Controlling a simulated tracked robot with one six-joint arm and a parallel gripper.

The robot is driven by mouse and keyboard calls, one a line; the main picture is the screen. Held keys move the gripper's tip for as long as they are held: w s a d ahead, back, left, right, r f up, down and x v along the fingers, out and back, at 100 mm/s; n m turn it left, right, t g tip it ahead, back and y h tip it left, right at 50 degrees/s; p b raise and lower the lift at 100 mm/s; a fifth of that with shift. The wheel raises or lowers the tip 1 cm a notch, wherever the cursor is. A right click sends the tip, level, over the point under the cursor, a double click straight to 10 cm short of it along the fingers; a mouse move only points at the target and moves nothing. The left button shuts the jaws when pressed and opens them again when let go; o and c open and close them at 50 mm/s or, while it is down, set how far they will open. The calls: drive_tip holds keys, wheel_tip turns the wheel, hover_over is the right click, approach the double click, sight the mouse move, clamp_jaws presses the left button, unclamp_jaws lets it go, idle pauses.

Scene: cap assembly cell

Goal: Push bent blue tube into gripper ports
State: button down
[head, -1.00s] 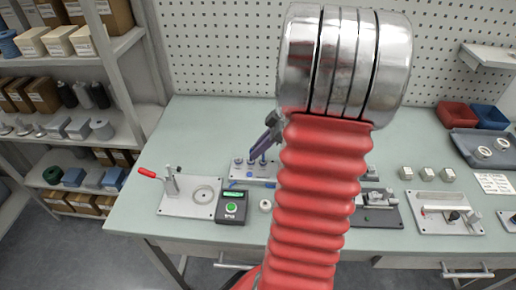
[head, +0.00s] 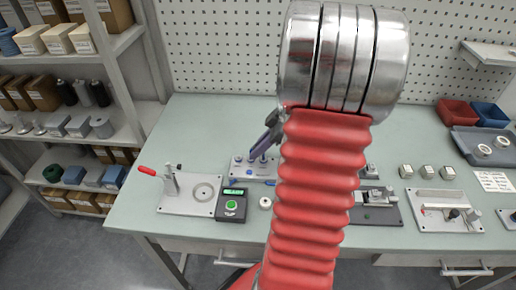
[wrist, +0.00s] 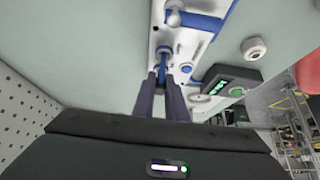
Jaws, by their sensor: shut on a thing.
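A pale fixture plate (wrist: 168,38) with metal-ringed ports lies on the bench. It also shows in the head view (head: 237,172), partly hidden behind my red arm sleeve. My gripper (wrist: 164,80) has its two dark fingers shut on a short blue tube piece (wrist: 162,69) at one port of the plate. How deep the tube sits in the port cannot be told. More blue tube (wrist: 208,24) runs bent along the plate's right side in the wrist view. In the head view my gripper (head: 254,153) points down at the plate from above.
A black control box (head: 231,205) with a green button stands in front of the plate. A toggle clamp fixture with a red handle (head: 147,171) is to the left. A small white round part (head: 265,203) lies near the box. Other fixtures (head: 440,208) stand to the right.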

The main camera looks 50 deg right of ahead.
drive_tip(key=shift+f, duration=0.15)
drive_tip(key=c, duration=1.7)
unclamp_jaws()
drive_tip(key=v, duration=1.3)
drive_tip(key=shift+s+d+r, duration=0.1)
drive_tip(key=shift+s+r, duration=0.05)
drive_tip(key=shift+r, duration=0.15)
